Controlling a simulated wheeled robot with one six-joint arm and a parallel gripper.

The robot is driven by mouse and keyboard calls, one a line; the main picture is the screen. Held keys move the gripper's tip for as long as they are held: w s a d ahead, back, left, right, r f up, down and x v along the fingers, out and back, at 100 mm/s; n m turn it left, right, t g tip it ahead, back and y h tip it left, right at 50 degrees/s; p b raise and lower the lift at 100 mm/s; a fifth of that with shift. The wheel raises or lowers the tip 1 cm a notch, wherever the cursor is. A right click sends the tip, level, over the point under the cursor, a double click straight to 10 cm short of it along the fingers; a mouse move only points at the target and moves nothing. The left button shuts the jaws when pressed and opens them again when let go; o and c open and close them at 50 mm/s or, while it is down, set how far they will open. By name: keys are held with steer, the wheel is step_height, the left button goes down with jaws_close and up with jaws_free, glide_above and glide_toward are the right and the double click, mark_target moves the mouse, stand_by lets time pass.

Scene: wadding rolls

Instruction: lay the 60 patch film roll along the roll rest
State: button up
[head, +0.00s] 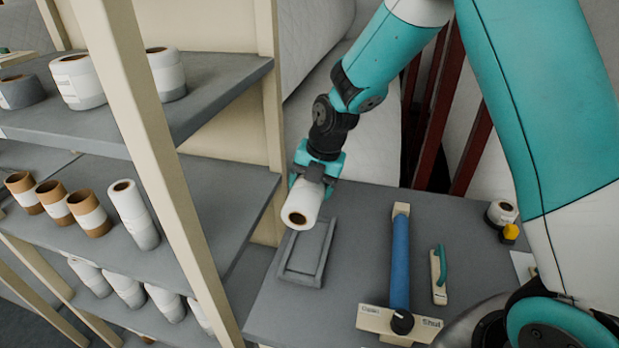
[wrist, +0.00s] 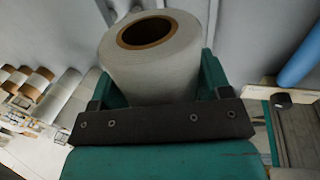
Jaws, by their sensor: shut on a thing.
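My gripper (head: 315,178) is shut on a white roll (head: 302,204) with a brown core, and holds it tilted with its open end toward the head camera. In the wrist view the same roll (wrist: 158,62) sits between the teal jaws (wrist: 160,95). Any label on it is not readable. Below the roll, on the grey table, lies a shallow grey rectangular tray-like frame (head: 287,271), which looks like the roll rest. The roll is above its far end; the head view does not show clearly whether they touch.
A shelf unit (head: 225,85) with several white and brown rolls stands at the left.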

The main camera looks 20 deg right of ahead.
mark_target(310, 236)
steer(key=shift+s+d+f+b, duration=0.1)
steer(key=shift+d+f+b, duration=0.1)
steer(key=shift+f+b, duration=0.75)
steer(key=b+x, duration=0.2)
steer(key=x, duration=0.1)
steer(key=s+d+b+x, duration=0.1)
steer(key=b+x, duration=0.1)
steer(key=x, duration=0.1)
steer(key=d+b+x, duration=0.1)
steer(key=b+x, duration=0.1)
steer(key=x, duration=0.2)
steer(key=shift+s+a+f+b, duration=0.1)
steer(key=shift+s+f+b, duration=0.05)
steer(key=shift+f+b, duration=0.15)
steer(key=shift+s+f, duration=0.15)
steer(key=shift+f, duration=0.05)
steer(key=shift+f, duration=0.1)
